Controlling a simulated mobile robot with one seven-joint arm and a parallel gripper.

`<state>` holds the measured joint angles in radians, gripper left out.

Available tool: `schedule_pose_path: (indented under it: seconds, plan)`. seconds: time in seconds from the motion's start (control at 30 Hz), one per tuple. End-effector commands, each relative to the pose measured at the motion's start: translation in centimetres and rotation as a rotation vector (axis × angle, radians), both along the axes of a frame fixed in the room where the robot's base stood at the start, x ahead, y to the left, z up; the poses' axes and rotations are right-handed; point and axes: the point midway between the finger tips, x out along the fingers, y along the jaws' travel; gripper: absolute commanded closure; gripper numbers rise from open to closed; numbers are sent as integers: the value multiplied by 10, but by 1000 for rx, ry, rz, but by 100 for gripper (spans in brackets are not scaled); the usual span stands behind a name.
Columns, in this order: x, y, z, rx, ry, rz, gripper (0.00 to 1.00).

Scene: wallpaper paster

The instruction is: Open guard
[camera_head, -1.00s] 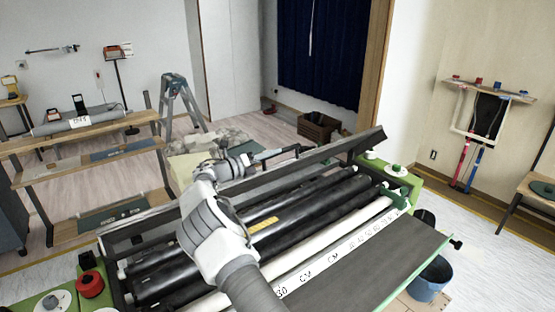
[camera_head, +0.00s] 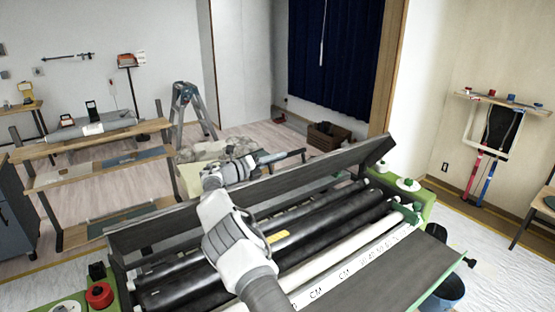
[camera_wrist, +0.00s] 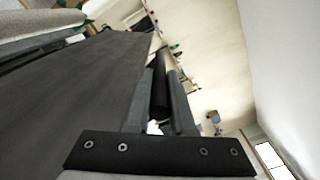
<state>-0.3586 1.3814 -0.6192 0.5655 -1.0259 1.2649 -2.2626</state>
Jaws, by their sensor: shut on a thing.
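The guard (camera_head: 335,164) is a long dark grey panel along the back of the roller machine. It stands tilted up, with the black rollers (camera_head: 345,202) exposed in front of it. My gripper (camera_head: 270,158) is at the guard's far upper edge, near its middle, and is shut on the black bar handle (camera_head: 291,154). My arm hides part of the guard and rollers. In the wrist view, the guard's dark face (camera_wrist: 80,85) fills the left side and the black handle (camera_wrist: 160,97) shows near the middle. The fingertips' contact with the handle is mostly hidden.
The machine has green end housings (camera_head: 416,193) with knobs, a white ruler strip (camera_head: 345,270) and a dark front tray (camera_head: 410,262). Behind stand a stepladder (camera_head: 190,105) and wooden shelves (camera_head: 95,178). A blue bucket (camera_head: 448,291) is at the right. Open floor lies behind the machine.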

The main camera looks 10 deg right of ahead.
Motion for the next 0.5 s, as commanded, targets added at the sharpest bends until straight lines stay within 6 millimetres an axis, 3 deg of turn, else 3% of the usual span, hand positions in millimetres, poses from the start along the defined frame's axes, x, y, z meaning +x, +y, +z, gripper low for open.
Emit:
schedule_pose_path:
  seconds: [0.03, 0.2, 0.5]
  plan:
    - [1, 1, 2, -1, -4, 3, 74]
    - [0, 1, 1, -1, -2, 2, 48]
    - [0, 2, 0, 1, -2, 1, 48]
